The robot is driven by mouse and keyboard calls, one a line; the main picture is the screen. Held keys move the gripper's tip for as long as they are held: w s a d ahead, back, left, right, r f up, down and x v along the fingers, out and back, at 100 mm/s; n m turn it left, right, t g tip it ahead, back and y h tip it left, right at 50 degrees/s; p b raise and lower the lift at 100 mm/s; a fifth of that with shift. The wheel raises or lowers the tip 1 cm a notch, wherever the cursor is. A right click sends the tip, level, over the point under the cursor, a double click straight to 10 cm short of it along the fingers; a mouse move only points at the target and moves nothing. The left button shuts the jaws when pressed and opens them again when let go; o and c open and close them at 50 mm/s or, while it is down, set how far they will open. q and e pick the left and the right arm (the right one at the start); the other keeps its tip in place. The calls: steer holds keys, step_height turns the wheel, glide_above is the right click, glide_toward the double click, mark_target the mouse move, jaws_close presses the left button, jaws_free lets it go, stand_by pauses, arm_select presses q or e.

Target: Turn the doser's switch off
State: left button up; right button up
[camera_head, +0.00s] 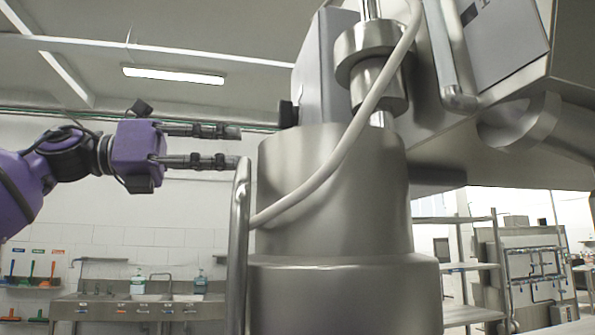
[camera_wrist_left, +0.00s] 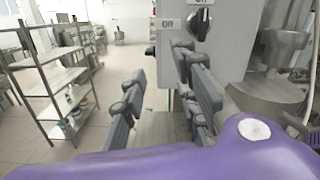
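The doser is a large steel machine with a round body (camera_head: 330,200) and a grey box on its side. Its switch, a black knob (camera_head: 288,114), sticks out from the left side of this box. In the left wrist view the knob (camera_wrist_left: 202,22) has a light mark near its top, with one label above it and an "OFF" label (camera_wrist_left: 168,23) to its left. The knob looks roughly upright, toward the upper label. My left gripper (camera_head: 239,147) is open and empty, left of the knob and slightly lower, apart from it. My right gripper is not in view.
A steel rail (camera_head: 238,250) stands just below the fingers, and a pale hose (camera_head: 345,145) curves across the doser. A sink counter (camera_head: 140,305) is along the back wall. Metal shelves (camera_wrist_left: 45,85) stand left in the wrist view, with clear floor beside them.

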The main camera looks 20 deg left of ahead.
mark_target(279, 114)
arm_select(q)
steer(key=s+d+r+m, duration=0.2)
steer(key=s+d+r, duration=0.2)
steer(key=s+r, duration=0.1)
steer(key=shift+g+y, duration=0.3)
steer(key=x, duration=0.7)
steer(key=shift+w+r, duration=0.1)
steer(key=shift+w, duration=0.05)
jaws_close()
